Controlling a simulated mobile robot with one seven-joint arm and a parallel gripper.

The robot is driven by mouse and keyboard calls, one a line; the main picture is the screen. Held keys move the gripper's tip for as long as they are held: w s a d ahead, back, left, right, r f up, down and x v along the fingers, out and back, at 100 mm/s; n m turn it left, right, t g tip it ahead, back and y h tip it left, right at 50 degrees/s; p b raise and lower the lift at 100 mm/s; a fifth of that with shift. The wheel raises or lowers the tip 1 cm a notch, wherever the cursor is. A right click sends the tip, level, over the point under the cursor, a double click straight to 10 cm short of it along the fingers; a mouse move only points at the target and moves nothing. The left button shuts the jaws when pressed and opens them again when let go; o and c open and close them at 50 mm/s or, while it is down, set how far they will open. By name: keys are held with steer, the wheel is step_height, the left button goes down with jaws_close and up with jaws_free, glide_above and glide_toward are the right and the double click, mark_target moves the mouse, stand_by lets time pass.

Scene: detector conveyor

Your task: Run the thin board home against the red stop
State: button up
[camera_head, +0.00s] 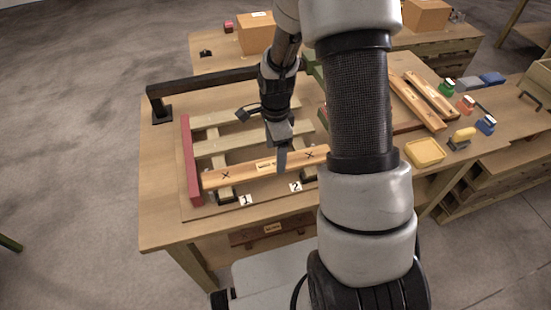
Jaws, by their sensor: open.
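The red stop (189,158) is an upright red bar along the left side of a wooden jig on the table. A light-brown board (232,175), with dark X marks and a label, lies across the front of the jig. Its left end is right beside the red stop; I cannot tell whether they touch. Its right end is hidden behind my arm. My gripper (281,160) is open and points down at the board, right of its label. The fingers overlap the board in the picture; contact is unclear.
Paler slats (222,142) lie behind the board in the jig. A black raised rail (205,82) stands at the back left. Loose boards (418,100), a yellow tray (425,151) and small coloured items lie to the right. A cardboard box (256,36) is behind.

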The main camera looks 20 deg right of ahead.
mark_target(269, 167)
steer(key=shift+f, duration=1.7)
steer(key=c, duration=1.2)
